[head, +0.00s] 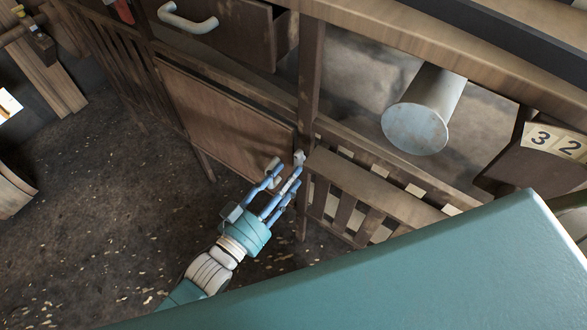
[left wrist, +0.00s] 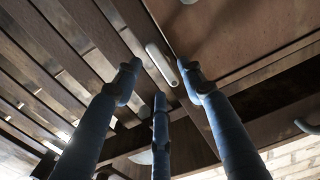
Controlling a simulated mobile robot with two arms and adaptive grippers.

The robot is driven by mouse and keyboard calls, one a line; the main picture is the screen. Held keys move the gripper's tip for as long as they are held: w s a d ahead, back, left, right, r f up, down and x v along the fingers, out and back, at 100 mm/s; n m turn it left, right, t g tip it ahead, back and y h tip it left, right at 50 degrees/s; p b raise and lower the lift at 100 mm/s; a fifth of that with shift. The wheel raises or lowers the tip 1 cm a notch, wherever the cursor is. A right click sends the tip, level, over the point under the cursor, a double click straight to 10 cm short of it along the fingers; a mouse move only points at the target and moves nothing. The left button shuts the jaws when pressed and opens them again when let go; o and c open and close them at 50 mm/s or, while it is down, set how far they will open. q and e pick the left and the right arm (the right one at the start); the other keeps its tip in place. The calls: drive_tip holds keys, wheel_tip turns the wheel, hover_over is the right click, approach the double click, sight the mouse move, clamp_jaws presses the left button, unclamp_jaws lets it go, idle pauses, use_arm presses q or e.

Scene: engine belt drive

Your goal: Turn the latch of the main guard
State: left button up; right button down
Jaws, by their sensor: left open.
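The main guard appears to be the brown wooden panel (head: 225,110) in the lower front of the bench; part of it shows at the upper right of the left wrist view (left wrist: 240,35). The latch (head: 299,157) is a small pale grey piece on the post beside the panel's right edge. In the left wrist view the latch (left wrist: 162,64) is a long rounded bar lying roughly along the post. My left gripper (head: 287,174) is open, its blue fingers spread close around the latch. I cannot tell whether any finger touches it. My right gripper is out of view.
A slatted wooden rack (head: 365,195) stands right of the post. A partly open drawer (head: 225,28) with a pale handle is above the panel. A grey cylinder (head: 416,128) sticks out at the upper right. The floor (head: 100,200) at left is largely open.

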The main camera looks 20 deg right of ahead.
use_arm(q)
drive_tip(key=v, duration=0.8)
drive_tip(key=shift+s+a, duration=0.2)
drive_tip(key=shift+a, duration=0.1)
